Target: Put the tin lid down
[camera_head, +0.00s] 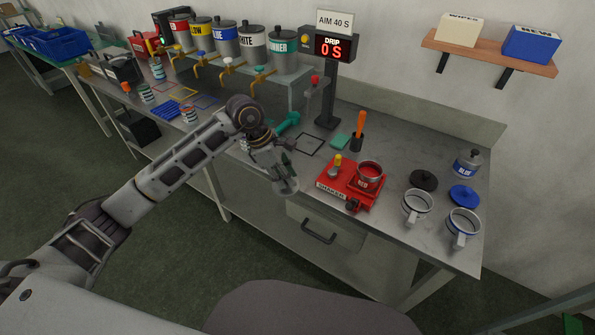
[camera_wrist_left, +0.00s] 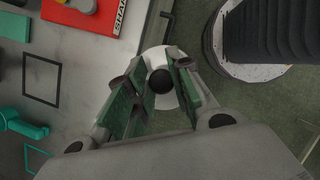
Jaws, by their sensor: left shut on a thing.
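My left gripper (camera_head: 284,178) is shut on a pale round tin lid (camera_head: 288,188) with a dark knob, just off the front edge of the bench. In the left wrist view, the lid's black knob (camera_wrist_left: 160,81) sits between the green-padded fingers of my left gripper (camera_wrist_left: 158,88), and the pale disc shows around it. My right gripper is not in view.
A black square outline (camera_head: 309,144) lies empty behind the gripper.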

